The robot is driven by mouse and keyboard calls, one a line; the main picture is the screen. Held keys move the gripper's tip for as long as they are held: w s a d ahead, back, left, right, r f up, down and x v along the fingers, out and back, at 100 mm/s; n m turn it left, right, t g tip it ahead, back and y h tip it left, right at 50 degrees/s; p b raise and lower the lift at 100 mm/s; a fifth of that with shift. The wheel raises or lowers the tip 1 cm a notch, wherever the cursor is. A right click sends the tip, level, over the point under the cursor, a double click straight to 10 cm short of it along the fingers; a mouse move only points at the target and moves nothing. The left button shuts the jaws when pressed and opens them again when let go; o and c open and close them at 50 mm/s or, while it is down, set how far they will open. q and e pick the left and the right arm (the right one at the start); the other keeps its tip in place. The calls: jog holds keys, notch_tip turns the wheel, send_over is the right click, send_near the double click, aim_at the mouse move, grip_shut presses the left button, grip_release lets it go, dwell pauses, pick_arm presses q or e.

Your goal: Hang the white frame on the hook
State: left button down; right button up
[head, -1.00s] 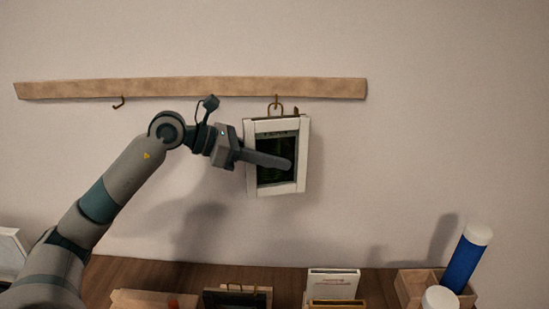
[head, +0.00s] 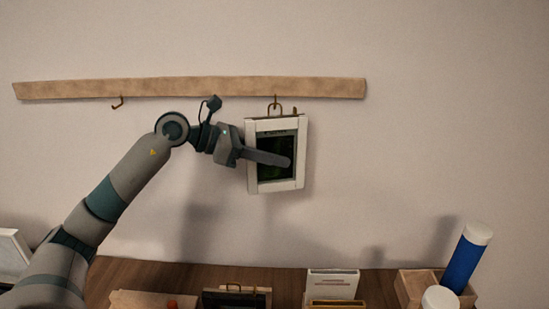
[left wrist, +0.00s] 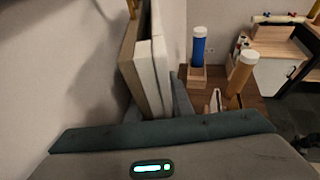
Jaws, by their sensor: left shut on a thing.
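The white frame (head: 299,153) with a dark picture is upright against the wall, below the right part of the wooden rail (head: 190,88). A brass loop (head: 275,109) stands up from its top edge, right at the rail's right hook (head: 275,98). I cannot tell whether the loop is over that hook or in front of it. My left gripper (head: 268,159) is shut on the frame, with one finger across its front. In the left wrist view the frame (left wrist: 150,75) shows edge-on between the fingers. My right gripper is not in view.
Another hook (head: 118,104) on the rail's left is empty. The wall right of the frame is clear.

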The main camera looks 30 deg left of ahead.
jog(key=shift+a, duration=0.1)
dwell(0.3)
pick_arm(q)
jog(key=c, duration=1.5)
grip_release()
jog(key=shift+s+a+r+b, duration=0.1)
jog(key=shift+s+a+b, duration=0.25)
jog(key=shift+r+b+v, duration=0.2)
jog(key=shift+b+v, duration=3.45)
jog(key=shift+v, duration=4.6)
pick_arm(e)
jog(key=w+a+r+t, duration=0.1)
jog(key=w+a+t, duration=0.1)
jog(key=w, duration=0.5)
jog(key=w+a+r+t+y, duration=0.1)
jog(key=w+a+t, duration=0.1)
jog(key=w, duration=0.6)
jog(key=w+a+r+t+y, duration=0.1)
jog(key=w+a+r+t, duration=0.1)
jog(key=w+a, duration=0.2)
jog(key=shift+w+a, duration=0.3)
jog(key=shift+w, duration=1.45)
pick_arm(q)
jog(key=shift+w, duration=0.2)
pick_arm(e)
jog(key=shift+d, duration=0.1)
